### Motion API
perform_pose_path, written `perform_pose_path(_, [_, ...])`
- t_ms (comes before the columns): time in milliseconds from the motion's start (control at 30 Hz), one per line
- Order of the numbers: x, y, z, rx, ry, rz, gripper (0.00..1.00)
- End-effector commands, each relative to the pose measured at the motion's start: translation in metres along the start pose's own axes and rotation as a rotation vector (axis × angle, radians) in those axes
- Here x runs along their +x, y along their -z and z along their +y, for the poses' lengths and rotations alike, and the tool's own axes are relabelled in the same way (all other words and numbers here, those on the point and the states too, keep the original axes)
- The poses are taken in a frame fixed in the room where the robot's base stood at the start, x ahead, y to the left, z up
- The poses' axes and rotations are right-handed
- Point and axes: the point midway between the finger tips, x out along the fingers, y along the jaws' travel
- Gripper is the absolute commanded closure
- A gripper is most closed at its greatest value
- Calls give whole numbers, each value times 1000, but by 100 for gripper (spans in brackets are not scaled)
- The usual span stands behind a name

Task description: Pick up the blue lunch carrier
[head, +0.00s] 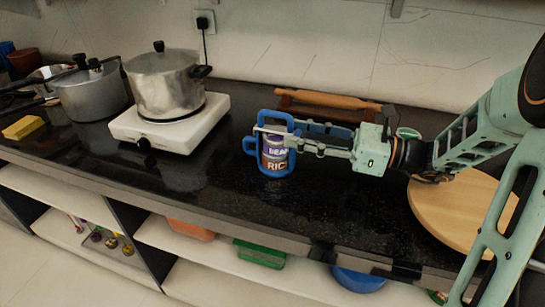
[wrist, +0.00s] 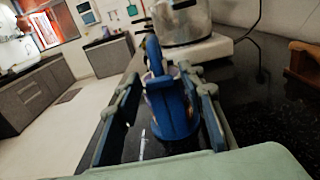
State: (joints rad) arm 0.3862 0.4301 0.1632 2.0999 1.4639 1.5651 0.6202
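The blue lunch carrier (head: 276,172) stands upright on the dark counter. In the wrist view the carrier (wrist: 172,108) stands between the two fingers of my gripper (wrist: 165,95). A gap shows beside the left finger; the right finger is close, and I cannot tell whether it touches.
A steel pot (head: 163,82) stands on a white hotplate (head: 185,128) to the left, with another lidded pot (head: 92,92) beyond. A rolling pin (head: 328,99) lies behind the carrier. A round wooden board (head: 450,215) lies under my arm. The counter's front edge is near.

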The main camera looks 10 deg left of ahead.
Motion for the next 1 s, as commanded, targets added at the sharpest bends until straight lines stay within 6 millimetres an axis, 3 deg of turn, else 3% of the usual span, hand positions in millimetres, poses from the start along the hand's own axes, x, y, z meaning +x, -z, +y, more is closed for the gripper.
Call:
perform_pose_path(167, [11,1,1,-1,-3,1,64])
perform_pose_path(500, [56,1,1,-1,-3,1,64])
perform_pose_path(733, [57,0,1,0,-1,1,64])
perform_pose_path(1000, [57,0,0,0,-1,1,94])
